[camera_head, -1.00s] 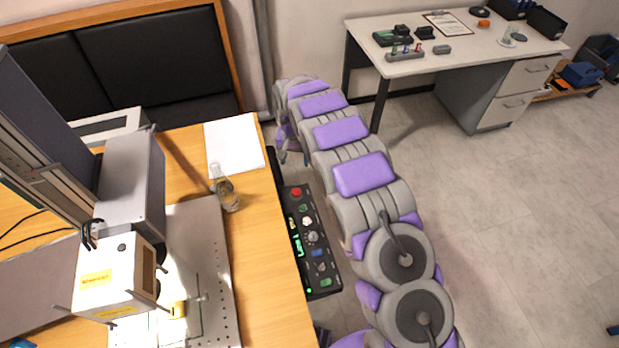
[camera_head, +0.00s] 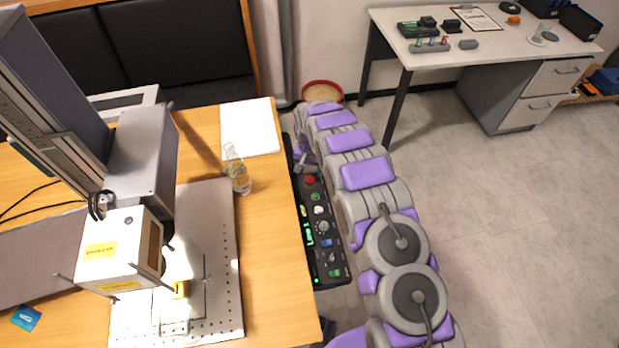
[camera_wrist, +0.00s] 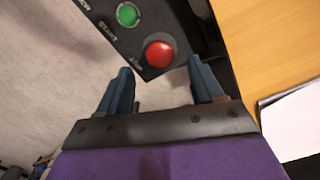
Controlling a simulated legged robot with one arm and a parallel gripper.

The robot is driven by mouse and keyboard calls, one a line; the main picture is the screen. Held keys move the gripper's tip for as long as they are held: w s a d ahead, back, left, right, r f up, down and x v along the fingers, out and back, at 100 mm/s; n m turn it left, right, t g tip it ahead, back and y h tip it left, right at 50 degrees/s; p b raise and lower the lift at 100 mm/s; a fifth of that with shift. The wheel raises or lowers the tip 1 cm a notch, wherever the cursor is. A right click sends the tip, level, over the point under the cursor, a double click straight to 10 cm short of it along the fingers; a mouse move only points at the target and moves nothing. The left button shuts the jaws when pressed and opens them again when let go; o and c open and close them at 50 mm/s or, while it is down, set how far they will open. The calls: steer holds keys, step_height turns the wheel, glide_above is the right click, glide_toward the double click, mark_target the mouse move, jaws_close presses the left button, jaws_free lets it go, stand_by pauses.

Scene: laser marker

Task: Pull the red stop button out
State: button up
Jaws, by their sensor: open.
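The red stop button (camera_head: 310,180) is a round knob at the far end of the black control panel (camera_head: 326,262) at the table's right edge. In the wrist view the red button (camera_wrist: 158,54) stands on the panel's corner, beside a green button (camera_wrist: 128,14). My gripper (camera_wrist: 166,84) is open, its two blue fingers apart, with the button ahead of and between the fingertips. Nothing is between the fingers. In the head view my gripper (camera_head: 302,160) is small and partly hidden by my purple and grey arm, close to the button end of the panel.
A glass bottle (camera_head: 238,170) and white paper (camera_head: 250,128) are on the wooden table (camera_head: 270,240) left of the panel. The laser marker (camera_head: 125,250) stands further left. A red-rimmed round container (camera_head: 322,88) is on the floor behind my arm. Open floor is at right.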

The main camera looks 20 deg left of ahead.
mark_target(309, 179)
step_height(309, 179, down, 4)
steer(key=shift+a+f+b, duration=0.1)
steer(key=shift+f+b, duration=0.05)
steer(key=shift+b, duration=0.2)
steer(key=shift+c, duration=0.2)
jaws_close()
stand_by(0.3)
